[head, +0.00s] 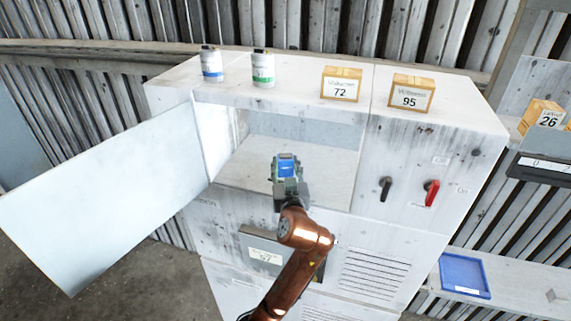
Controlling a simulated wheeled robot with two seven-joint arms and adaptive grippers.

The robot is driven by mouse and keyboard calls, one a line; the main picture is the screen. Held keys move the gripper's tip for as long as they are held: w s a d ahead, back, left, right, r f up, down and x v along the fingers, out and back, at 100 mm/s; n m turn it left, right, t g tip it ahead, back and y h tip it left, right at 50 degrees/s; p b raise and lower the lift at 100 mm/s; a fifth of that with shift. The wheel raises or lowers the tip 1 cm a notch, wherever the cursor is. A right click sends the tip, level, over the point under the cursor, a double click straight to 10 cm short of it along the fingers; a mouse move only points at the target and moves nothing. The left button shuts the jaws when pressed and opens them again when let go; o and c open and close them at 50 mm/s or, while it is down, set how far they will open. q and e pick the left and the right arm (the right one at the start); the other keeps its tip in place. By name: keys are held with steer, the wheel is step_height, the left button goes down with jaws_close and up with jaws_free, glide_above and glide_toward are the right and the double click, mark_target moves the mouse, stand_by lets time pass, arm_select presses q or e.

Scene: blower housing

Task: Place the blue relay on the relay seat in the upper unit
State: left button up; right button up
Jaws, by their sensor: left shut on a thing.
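The blue relay (287,163) is between the fingers of my left gripper (286,174), which is shut on it. The gripper is in front of the open compartment of the upper unit (320,182), near the middle of its opening. I cannot tell how far inside it reaches. The relay seat cannot be made out; the gripper and relay cover part of the compartment. The unit's door (110,200) stands swung open to the left. My right gripper is not in view.
On the cabinet top stand a blue-labelled jar (211,66), a green-labelled jar (263,72), a box marked 72 (341,85) and a box marked 95 (411,95). A black switch (385,187) and red switch (431,191) protrude right of the opening. A blue tray (464,274) lies lower right.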

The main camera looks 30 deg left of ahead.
arm_select(q)
steer(key=shift+w+d+f, duration=0.1)
steer(key=shift+w, duration=0.05)
steer(key=o, duration=1.2)
steer(key=shift+o, duration=0.2)
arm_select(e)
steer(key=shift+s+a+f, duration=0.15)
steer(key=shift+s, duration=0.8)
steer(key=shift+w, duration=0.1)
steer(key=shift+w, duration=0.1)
arm_select(q)
steer(key=b+v, duration=0.3)
steer(key=v, duration=0.9)
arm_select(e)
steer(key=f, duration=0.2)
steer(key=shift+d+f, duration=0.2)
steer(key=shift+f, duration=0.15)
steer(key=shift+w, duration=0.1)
